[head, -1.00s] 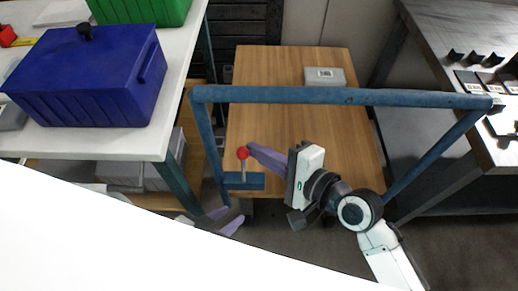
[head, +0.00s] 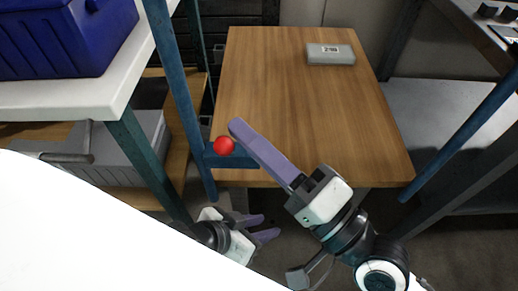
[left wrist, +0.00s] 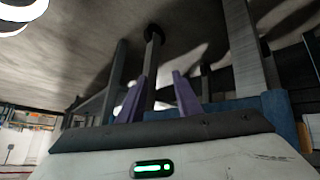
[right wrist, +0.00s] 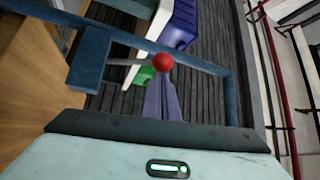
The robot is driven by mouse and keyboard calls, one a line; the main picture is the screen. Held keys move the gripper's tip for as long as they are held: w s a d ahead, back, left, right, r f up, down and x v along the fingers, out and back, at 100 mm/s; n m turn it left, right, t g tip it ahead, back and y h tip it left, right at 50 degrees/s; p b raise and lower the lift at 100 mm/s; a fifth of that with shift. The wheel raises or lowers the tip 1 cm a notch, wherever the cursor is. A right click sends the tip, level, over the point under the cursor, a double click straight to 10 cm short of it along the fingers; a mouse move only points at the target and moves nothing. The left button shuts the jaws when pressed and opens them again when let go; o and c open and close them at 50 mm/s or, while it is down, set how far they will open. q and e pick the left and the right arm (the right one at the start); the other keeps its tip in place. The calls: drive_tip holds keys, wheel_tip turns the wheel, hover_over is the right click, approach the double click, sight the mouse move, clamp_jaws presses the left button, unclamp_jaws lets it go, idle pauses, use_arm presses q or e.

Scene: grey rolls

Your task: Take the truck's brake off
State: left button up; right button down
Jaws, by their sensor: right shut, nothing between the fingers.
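The truck has a wooden deck (head: 310,110) and a blue frame (head: 172,80). The brake lever's red knob (head: 224,146) is beside the left post, above a blue bracket (head: 238,163); its stem is hidden under the knob in the head view. The right wrist view shows the red knob (right wrist: 163,62) with the stem running left. My right gripper (head: 238,126) is shut and empty, its fingertips close to the knob; I cannot tell whether they touch. My left gripper (head: 270,228) is open and empty, low in front of the truck; its parted fingers show in the left wrist view (left wrist: 160,95).
A small grey box (head: 331,55) lies at the deck's far end. A white table (head: 85,95) with a blue bin (head: 60,40) stands close on the left. A dark bench (head: 450,110) stands on the right. Most of the deck is clear.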

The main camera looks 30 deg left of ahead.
use_arm(q)
drive_tip(key=shift+w+d+r+m+h+b, duration=0.15)
drive_tip(key=shift+w+d+h+b, duration=0.1)
drive_tip(key=shift+d+b, duration=0.4)
drive_tip(key=shift+w+d+m+h+b, duration=0.15)
drive_tip(key=shift+d+h+b, duration=0.1)
drive_tip(key=shift+d+b, duration=0.3)
use_arm(e)
drive_tip(key=shift+s+d+f+n+y, duration=0.2)
drive_tip(key=shift+s+n+y, duration=0.2)
drive_tip(key=shift+n+y, duration=0.15)
use_arm(q)
drive_tip(key=shift+a, duration=0.1)
